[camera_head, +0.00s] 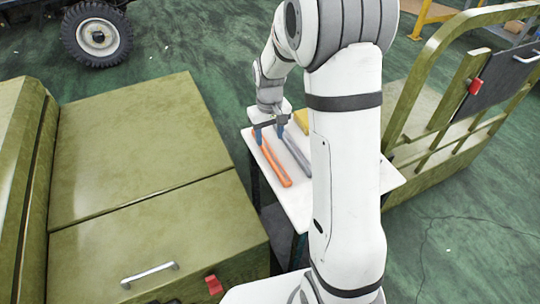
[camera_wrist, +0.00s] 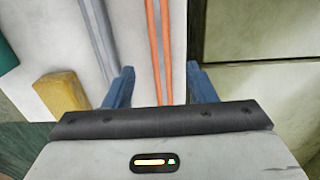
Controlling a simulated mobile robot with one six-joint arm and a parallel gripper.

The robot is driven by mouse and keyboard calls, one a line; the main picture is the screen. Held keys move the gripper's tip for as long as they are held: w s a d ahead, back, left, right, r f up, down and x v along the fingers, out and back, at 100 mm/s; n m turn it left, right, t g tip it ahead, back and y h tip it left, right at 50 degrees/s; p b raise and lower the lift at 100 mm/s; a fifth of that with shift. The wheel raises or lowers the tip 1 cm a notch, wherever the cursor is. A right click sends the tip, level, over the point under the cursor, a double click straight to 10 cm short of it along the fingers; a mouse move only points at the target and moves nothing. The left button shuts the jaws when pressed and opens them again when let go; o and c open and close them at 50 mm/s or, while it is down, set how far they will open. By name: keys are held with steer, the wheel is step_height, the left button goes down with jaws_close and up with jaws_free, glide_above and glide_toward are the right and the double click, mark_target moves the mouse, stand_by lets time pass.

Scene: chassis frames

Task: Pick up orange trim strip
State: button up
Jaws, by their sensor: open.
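The orange trim strip (camera_head: 274,163) lies on a white table near its left edge in the head view. In the wrist view the strip (camera_wrist: 152,45) runs lengthwise between the two blue fingers, with a second orange line beside it. My gripper (camera_head: 269,134) is over the far end of the strip. In the wrist view my gripper (camera_wrist: 162,88) is open, one finger on each side of the strip. I cannot tell how high the fingers are above the table.
A grey strip (camera_head: 293,152) lies beside the orange one on the white table (camera_head: 296,205). A yellow block (camera_wrist: 62,92) sits farther along, and a green item (camera_wrist: 6,52) shows at the edge. An olive cabinet (camera_head: 135,150) stands close on the left; an olive railed frame (camera_head: 440,170) stands right.

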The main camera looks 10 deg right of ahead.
mark_target(270, 152)
steer(key=f, duration=0.6)
steer(key=shift+s+f+b, duration=0.25)
steer(key=shift+s+b, duration=0.1)
jaws_close()
